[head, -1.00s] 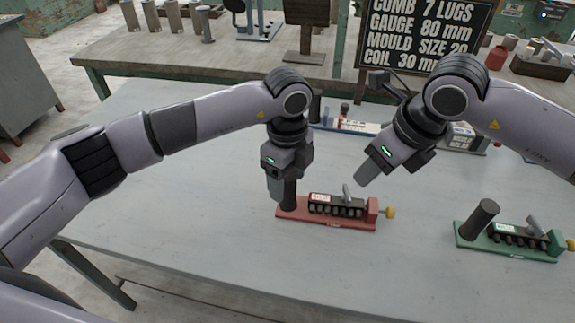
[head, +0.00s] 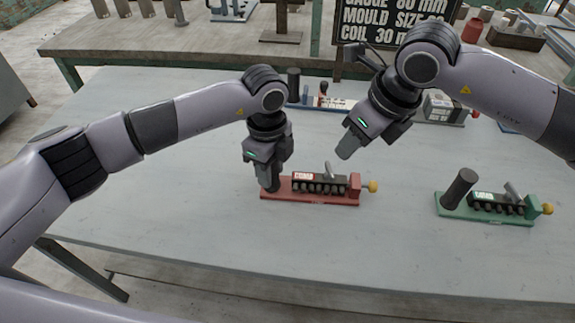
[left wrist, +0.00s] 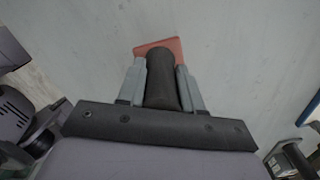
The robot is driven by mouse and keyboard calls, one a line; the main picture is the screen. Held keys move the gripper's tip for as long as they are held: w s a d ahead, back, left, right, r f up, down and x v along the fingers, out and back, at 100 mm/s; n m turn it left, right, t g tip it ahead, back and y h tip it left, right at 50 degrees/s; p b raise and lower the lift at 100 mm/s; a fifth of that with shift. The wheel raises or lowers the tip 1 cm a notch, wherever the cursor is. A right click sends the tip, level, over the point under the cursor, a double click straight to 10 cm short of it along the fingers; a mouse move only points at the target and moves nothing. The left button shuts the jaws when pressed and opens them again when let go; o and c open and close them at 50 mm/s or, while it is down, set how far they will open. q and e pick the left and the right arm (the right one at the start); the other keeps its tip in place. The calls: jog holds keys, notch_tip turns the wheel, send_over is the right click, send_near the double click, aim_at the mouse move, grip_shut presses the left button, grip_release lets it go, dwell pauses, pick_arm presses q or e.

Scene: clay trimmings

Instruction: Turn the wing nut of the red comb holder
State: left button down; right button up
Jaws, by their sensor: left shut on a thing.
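The red comb holder (head: 310,200) lies on the table in the middle of the head view. It carries a dark comb block (head: 319,185) with a grey lever (head: 328,171), and the yellow wing nut (head: 373,186) sticks out at its right end. My left gripper (head: 268,184) is shut on the dark upright handle at the holder's left end. In the left wrist view the handle (left wrist: 161,80) stands between the two fingers, with a red corner of the base beyond it. My right gripper (head: 347,152) hangs above and behind the holder, apart from it; its finger gap is not clear.
A green comb holder (head: 485,214) of similar form stands to the right, with its own yellow nut (head: 547,209). More tools lie behind the arms at the table's back. The table (head: 330,245) in front of the red holder is clear.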

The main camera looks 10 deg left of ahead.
aim_at(332, 172)
notch_tip(332, 172, up, 2)
jog(key=w+a+r+m+g+h, duration=0.1)
jog(key=a+m+g+h, duration=0.15)
jog(key=m, duration=0.45)
jog(key=shift+h, duration=0.25)
jog(key=f, duration=1.2)
jog(key=shift+w+a+f, duration=0.15)
jog(key=shift+w+a, duration=0.05)
grip_shut()
